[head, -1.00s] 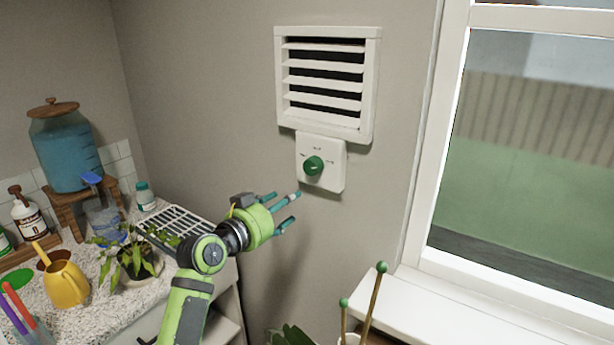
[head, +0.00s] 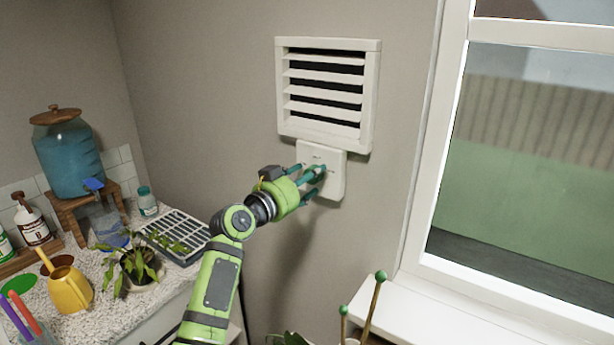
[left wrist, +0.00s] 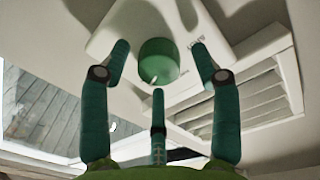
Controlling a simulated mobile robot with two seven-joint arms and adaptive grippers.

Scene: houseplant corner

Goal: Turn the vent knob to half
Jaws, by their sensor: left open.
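The green vent knob (left wrist: 158,62) sits on a white control plate (left wrist: 112,40) on the wall, with a pale mark on its rim in the left wrist view. In the head view the knob (head: 314,173) is partly hidden by my fingers, and the plate (head: 334,185) hangs just under the white louvred vent (head: 326,95). My left gripper (head: 307,180) is at the plate. In the left wrist view its green fingers (left wrist: 160,85) are spread around the knob, open, with gaps between the fingertips and the knob. My right gripper is not in view.
A counter at the left holds a blue water dispenser (head: 68,155), a yellow watering can (head: 70,288), a potted plant (head: 138,265) and a slatted tray (head: 178,235). A window with a white sill (head: 470,325) is at the right. The wall beside the plate is clear.

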